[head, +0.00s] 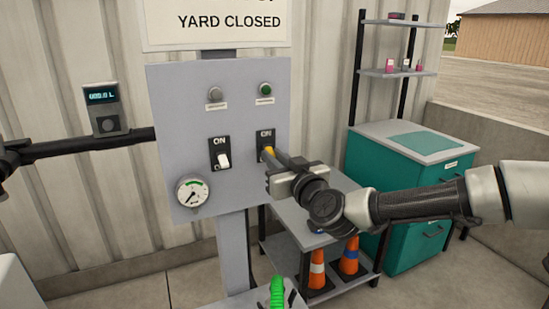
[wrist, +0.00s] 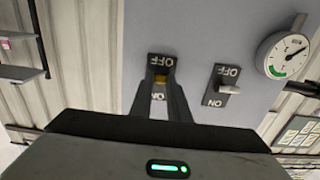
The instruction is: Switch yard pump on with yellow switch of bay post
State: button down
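The bay post's grey panel (head: 180,115) carries two switches on black plates. The yellow switch (head: 268,152) is on the right one, with ON at its top; it also shows in the wrist view (wrist: 161,79), where the panel appears upside down. My gripper (head: 272,155) is at the yellow switch. In the wrist view its two fingers (wrist: 161,92) stand slightly apart, one on each side of the yellow lever. I cannot tell whether they press on it. Which way the yellow lever tilts is unclear, as the fingers partly hide it.
A white switch (head: 224,160) sits left of the yellow one, lever low. Above are a grey lamp (head: 215,94) and a green lamp (head: 265,89); a gauge (head: 192,192) is below left. A meter (head: 103,108) hangs left. A teal cabinet (head: 410,185) and cones (head: 317,270) stand right.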

aim_at(269, 148)
jog(key=shift+r, duration=0.15)
jog(key=r+g+p, duration=0.1)
jog(key=p, duration=0.3)
jog(key=shift+r, duration=0.15)
jog(key=r+g+h+p, duration=0.1)
jog(key=p, duration=0.4)
jog(key=g+p, duration=0.1)
jog(key=p, duration=0.3)
jog(key=shift+r+g+h, duration=0.3)
jog(key=shift+r+g, duration=0.1)
jog(key=g+p, duration=0.2)
jog(key=p, duration=0.1)
jog(key=shift+w+a+r+h, duration=0.1)
jog(key=shift+w+a+h, duration=0.05)
jog(key=shift+h, duration=0.25)
jog(key=g+p, duration=0.1)
jog(key=g+h+p, duration=0.1)
jog(key=p, duration=0.1)
jog(key=shift+w+a+r, duration=0.15)
jog(key=shift+w+r, duration=0.05)
jog(key=shift+r, duration=0.2)
jog(key=shift+w+g+p, duration=0.15)
jog(key=shift+g+p, duration=0.55)
jog(key=shift+p, duration=0.55)
jog(key=shift+g+h, duration=0.3)
jog(key=shift+h, duration=0.1)
